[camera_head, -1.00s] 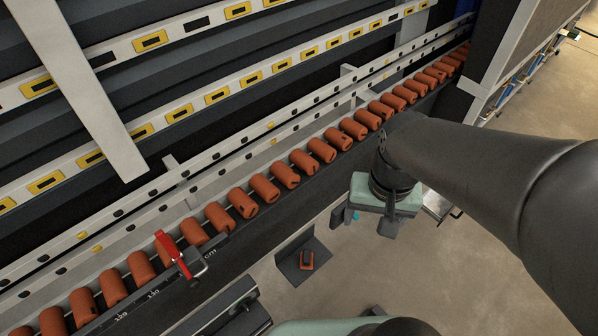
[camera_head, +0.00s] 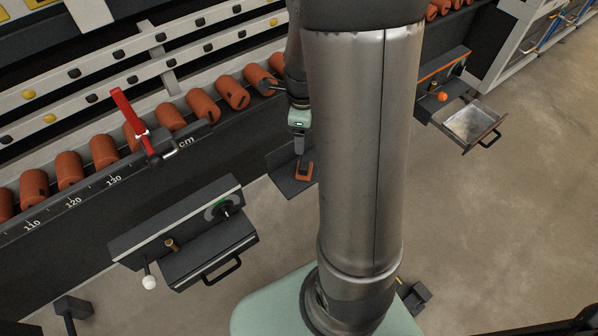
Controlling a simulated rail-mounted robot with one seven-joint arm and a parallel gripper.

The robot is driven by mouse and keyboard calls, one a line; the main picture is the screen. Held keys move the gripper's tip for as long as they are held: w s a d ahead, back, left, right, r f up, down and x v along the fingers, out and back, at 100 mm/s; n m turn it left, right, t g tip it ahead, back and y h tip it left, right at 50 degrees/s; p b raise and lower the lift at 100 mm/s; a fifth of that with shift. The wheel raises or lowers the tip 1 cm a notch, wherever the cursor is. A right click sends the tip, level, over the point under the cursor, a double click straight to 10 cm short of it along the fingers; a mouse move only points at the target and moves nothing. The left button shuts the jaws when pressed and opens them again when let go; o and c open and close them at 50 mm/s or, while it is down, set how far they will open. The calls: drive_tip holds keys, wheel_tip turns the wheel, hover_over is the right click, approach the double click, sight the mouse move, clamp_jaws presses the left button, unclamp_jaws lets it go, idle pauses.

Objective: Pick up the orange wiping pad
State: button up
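The orange wiping pad (camera_head: 304,171) is small, with a dark top. It lies on a small dark shelf (camera_head: 287,183) beside the long rail, just left of my upright arm link. My gripper (camera_head: 299,152) has a pale green body and points down from above, with its fingers just over the pad in the picture. I see the gripper edge-on, so I cannot tell its finger gap or whether it touches the pad. My arm link hides the shelf's right part.
A long rail of orange-brown rollers (camera_head: 202,106) runs behind the shelf, with a red lever (camera_head: 129,111) on it. A dark control box (camera_head: 205,245) with a drawer and white knob stands left. An open metal tray (camera_head: 471,122) sits right. Bare floor (camera_head: 500,230) lies between.

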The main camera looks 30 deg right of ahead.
drive_tip(key=b, duration=0.3)
approach(304, 162)
drive_tip(key=f, duration=0.5)
drive_tip(key=shift+a+f, duration=0.1)
drive_tip(key=shift+a, duration=0.2)
drive_tip(key=f+b, duration=0.2)
drive_tip(key=f, duration=0.1)
drive_tip(key=f+b, duration=0.1)
drive_tip(key=f, duration=0.1)
drive_tip(key=shift+s+d+f, duration=0.1)
drive_tip(key=shift+d+f, duration=0.05)
drive_tip(key=shift+d, duration=0.15)
drive_tip(key=c, duration=1.1)
drive_tip(key=shift+c, duration=0.2)
